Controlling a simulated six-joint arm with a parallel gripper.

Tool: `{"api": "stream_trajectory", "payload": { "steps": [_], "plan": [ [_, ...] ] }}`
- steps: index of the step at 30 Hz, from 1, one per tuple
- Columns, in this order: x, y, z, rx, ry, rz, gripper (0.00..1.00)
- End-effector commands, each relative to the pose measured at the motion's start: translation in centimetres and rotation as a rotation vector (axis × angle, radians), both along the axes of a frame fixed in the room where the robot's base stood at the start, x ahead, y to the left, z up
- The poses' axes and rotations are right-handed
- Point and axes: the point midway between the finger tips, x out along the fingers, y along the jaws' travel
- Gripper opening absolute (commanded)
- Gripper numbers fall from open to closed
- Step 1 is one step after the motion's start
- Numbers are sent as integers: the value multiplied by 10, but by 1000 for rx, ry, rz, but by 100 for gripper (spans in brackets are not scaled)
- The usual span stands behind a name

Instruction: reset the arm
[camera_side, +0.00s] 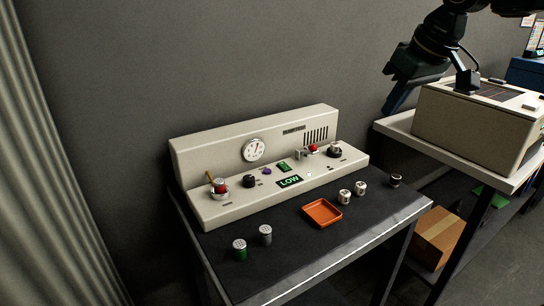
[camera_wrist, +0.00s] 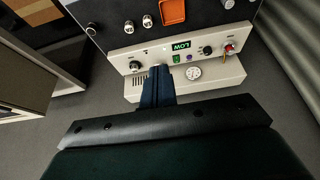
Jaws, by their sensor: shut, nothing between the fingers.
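My gripper (camera_side: 395,100) hangs in the air at the upper right of the side view, in front of the beige box and away from the brewer. Its fingers (camera_wrist: 157,88) are together and empty in the wrist view, pointing toward the brewer panel. The brewer panel (camera_side: 230,206) is a long beige unit with a round dial (camera_side: 254,150), knobs, a red-topped part at each end and a green LOW display (camera_side: 289,181). It stands on a dark table. The wrist view shows the panel (camera_wrist: 180,52) upside down.
An orange tray (camera_side: 322,213) lies on the dark table (camera_side: 285,245). Two white-topped cylinders (camera_side: 345,196), a dark piece (camera_side: 395,180), a green jar (camera_side: 240,250) and a grey jar (camera_side: 265,234) stand around it. A beige box (camera_side: 470,125) sits on a side table at right.

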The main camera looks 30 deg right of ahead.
Motion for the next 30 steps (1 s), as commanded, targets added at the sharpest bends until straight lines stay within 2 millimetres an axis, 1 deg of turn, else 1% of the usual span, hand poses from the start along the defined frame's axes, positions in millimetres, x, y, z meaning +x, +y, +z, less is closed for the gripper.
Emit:
{"api": "stream_trajectory", "payload": {
  "steps": [1,8,14,18,21,24,27,30],
  "plan": [
    [-15,-3,-1,0,-7,-1,0],
    [-75,-10,-15,1,-28,-2,0],
    [-125,-15,-36,1,-45,-3,0],
    [-156,-17,-54,2,-58,-2,0],
    [-174,-17,-67,2,-65,-2,0],
    [-187,-18,-78,3,-70,-1,0],
    [-194,-18,-84,3,-73,-2,0],
    [-197,-18,-87,3,-73,-2,0]
  ]
}}
